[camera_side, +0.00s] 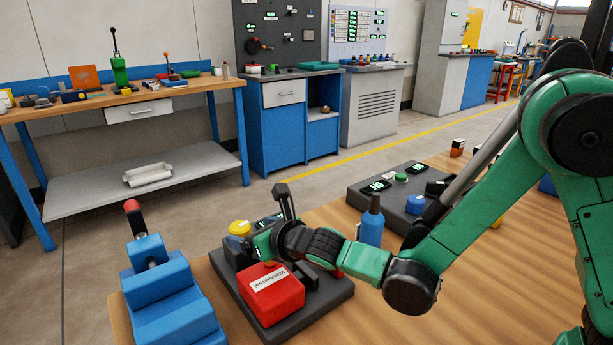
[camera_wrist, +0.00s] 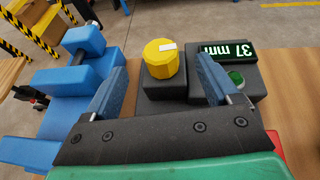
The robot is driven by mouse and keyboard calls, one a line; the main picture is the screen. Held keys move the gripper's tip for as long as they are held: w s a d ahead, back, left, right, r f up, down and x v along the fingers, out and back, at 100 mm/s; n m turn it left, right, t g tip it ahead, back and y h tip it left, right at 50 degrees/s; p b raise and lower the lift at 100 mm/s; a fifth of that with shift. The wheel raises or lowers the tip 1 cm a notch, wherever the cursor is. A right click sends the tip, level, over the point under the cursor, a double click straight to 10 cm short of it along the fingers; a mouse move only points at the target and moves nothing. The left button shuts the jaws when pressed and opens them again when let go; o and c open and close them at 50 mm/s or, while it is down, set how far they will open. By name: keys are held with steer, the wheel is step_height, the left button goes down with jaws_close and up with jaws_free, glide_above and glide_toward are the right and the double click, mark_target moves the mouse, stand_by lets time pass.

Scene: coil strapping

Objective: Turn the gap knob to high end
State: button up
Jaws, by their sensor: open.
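The gap knob (camera_wrist: 160,58) is a yellow, faceted knob with a white mark on its top, set on a dark block. In the wrist view it lies beyond my gripper (camera_wrist: 158,80), between the lines of the two blue fingers. The fingers are wide apart and nothing is between them. A display (camera_wrist: 227,50) to the right of the knob reads 37 mm, upside down in this view. In the side view the knob (camera_side: 239,229) stands at the back left of the dark base, close to my gripper (camera_side: 270,215).
A blue stepped block (camera_side: 165,285) with a red-tipped lever stands left of the base. A red box (camera_side: 271,292) sits on the base's front. A green button (camera_wrist: 237,78) is below the display.

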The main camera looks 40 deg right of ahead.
mark_target(234, 231)
steer(key=shift+x, duration=2.55)
jaws_close()
steer(key=shift+m+h, duration=1)
steer(key=shift+h, duration=0.2)
steer(key=m+g+h, duration=0.1)
steer(key=m+h, duration=0.3)
steer(key=h, duration=0.1)
steer(key=shift+a+m, duration=0.1)
steer(key=shift+m, duration=0.2)
steer(key=m+g+h, duration=0.2)
steer(key=m+h, duration=0.1)
steer(key=shift+m, duration=0.3)
steer(key=shift+m+g+h, duration=1.5)
steer(key=shift+m+g, duration=0.3)
steer(key=shift+g, duration=0.3)
